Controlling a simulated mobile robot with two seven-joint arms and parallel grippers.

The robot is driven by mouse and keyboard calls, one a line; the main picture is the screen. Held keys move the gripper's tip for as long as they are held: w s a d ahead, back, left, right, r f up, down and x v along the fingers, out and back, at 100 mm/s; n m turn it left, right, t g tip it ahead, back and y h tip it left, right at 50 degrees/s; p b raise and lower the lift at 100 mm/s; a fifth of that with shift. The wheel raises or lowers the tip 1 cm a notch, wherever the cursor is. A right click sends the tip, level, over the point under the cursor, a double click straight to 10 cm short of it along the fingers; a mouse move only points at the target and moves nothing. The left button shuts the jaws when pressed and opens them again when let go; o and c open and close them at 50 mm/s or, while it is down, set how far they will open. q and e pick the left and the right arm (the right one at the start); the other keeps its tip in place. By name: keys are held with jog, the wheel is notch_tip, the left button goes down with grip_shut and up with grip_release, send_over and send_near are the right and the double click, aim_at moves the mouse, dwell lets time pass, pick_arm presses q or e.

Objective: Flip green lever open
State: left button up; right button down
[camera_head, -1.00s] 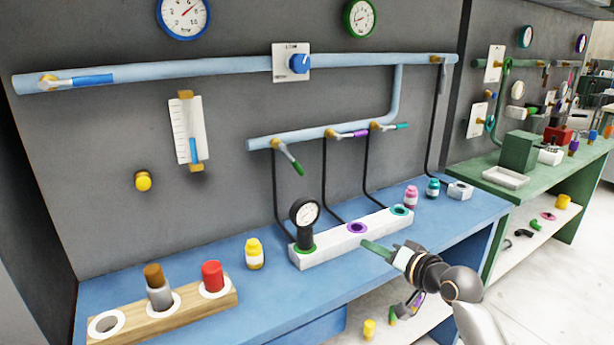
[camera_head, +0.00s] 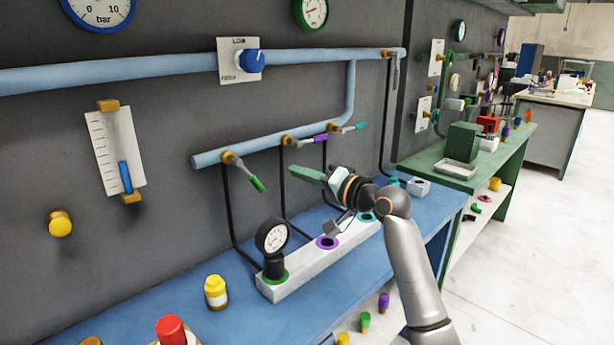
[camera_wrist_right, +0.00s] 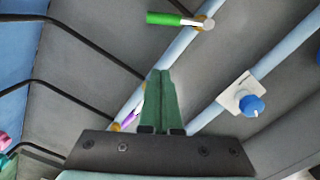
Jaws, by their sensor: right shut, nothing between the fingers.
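The green lever (camera_head: 257,184) has a grey arm and a green grip, and hangs down and to the right from a brass valve (camera_head: 229,158) on the lower blue pipe. The same green lever (camera_wrist_right: 164,18) shows at the top of the right wrist view. My right gripper (camera_head: 294,170), with green fingers, is raised above the blue bench, to the right of the green lever and apart from it. In the right wrist view its fingers (camera_wrist_right: 161,72) are shut together and empty. My left gripper is not seen.
A purple lever (camera_head: 318,139) and a teal lever (camera_head: 352,128) sit farther right on the same pipe. Below stands a white block (camera_head: 300,266) with a black gauge (camera_head: 271,237) in its green-ringed port. Black hoses run down from the valves.

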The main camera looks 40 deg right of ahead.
aim_at(252, 178)
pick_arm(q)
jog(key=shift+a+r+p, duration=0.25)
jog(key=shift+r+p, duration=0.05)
pick_arm(e)
jog(key=w+a+f, duration=0.2)
jog(key=w+a, duration=0.2)
jog(key=w, duration=0.1)
jog(key=shift+w+f, duration=0.15)
jog(key=shift+w, duration=0.1)
pick_arm(q)
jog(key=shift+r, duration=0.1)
jog(key=p, duration=0.1)
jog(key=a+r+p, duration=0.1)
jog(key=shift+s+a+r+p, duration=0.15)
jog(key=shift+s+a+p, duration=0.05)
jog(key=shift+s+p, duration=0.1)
pick_arm(e)
jog(key=shift+a+f+m, duration=0.6)
jog(key=shift+m, duration=0.1)
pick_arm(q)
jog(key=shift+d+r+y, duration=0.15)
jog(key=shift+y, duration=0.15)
pick_arm(e)
jog(key=shift+r, duration=0.15)
